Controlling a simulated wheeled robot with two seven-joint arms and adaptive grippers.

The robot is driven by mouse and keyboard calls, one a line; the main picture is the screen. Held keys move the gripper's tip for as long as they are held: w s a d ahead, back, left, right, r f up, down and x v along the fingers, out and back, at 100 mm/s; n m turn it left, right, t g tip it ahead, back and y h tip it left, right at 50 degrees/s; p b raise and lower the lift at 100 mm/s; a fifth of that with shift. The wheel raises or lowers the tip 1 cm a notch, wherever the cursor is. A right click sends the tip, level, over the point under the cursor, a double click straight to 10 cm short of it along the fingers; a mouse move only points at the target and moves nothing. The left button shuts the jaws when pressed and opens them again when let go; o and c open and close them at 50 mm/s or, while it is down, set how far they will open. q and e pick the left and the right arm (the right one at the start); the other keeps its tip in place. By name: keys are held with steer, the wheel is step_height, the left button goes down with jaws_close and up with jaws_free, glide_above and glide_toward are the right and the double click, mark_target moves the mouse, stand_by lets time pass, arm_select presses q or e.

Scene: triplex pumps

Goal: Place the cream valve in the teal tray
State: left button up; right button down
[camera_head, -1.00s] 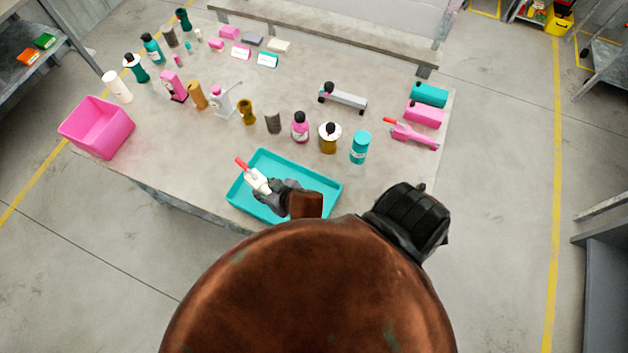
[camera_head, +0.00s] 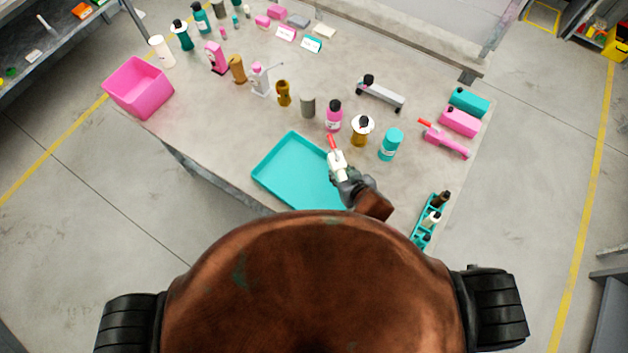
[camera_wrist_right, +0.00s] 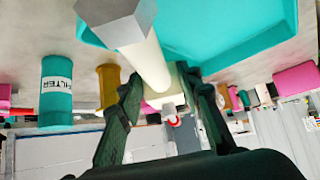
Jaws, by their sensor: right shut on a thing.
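The cream valve (camera_head: 338,166) with a red handle is held in my right gripper (camera_head: 345,178). In the head view it overlaps the right end of the teal tray (camera_head: 283,160), and the gripper hides part of that end. The visible tray floor is empty. In the right wrist view the valve's cream pipe (camera_wrist_right: 146,58) with a grey hexagonal end runs between the two dark fingers (camera_wrist_right: 165,112). The teal tray (camera_wrist_right: 235,30) fills the upper right there, beside the valve. The valve's exact height above the tray cannot be told. My left gripper is not in view.
Several bottles and parts stand behind the tray, including a teal canister (camera_head: 391,145) and an amber bottle (camera_head: 361,131). A pink valve (camera_head: 445,141) lies at right. A narrow teal rack (camera_head: 430,221) sits near the right edge. A pink bin (camera_head: 138,88) is at left.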

steer(key=w+a+r+n+g+y+p, duration=0.1)
steer(key=a+n+y, duration=0.15)
steer(key=a, duration=0.55)
steer(key=a+r+n+g+y, duration=0.1)
steer(key=a+r+n, duration=0.15)
steer(key=a, duration=0.65)
steer(key=w+a+r+n+g+y+p, duration=0.1)
steer(key=a+n+y, duration=0.15)
steer(key=a, duration=0.55)
steer(key=h, duration=0.1)
glide_above(296, 174)
steer(key=s+d, duration=0.2)
steer(key=shift+n+g, duration=0.25)
steer(key=shift+g, duration=0.05)
steer(key=f, duration=0.8)
steer(key=shift+s+a+f, duration=0.1)
steer(key=shift+a+f, duration=0.15)
steer(key=shift+f, duration=0.15)
steer(key=shift+d+f, duration=0.35)
steer(key=shift+f, duration=0.1)
steer(key=shift+d+f+b, duration=0.15)
steer(key=shift+f, duration=0.75)
steer(key=shift+d+f+b, duration=0.1)
steer(key=shift+f+b, duration=0.05)
steer(key=shift+f, duration=0.75)
steer(key=shift+f, duration=0.1)
steer(key=c, duration=1.4)
jaws_free()
steer(key=shift+f, duration=0.1)
